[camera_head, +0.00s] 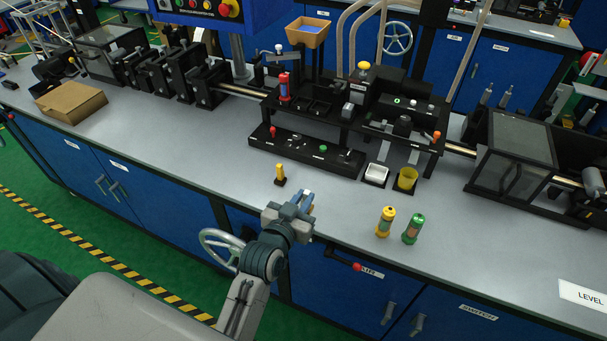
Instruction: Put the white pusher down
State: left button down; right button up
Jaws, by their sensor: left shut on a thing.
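My left gripper (302,200) is over the front part of the grey bench top, near its front edge. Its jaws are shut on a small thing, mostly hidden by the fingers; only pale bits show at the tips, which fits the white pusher. I cannot tell whether it touches the bench. My right gripper is not in view.
A yellow bottle (385,221) and a green bottle (413,229) stand to the right. Bench space left is clear.

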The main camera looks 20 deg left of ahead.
pick_arm(q)
jog(key=s+r+b, duration=0.2)
jog(key=s+r, duration=0.1)
jog(key=s, duration=0.3)
jog(key=shift+s+a+r+y, duration=0.2)
jog(key=shift+s+y, duration=0.05)
jog(key=shift+y, duration=0.05)
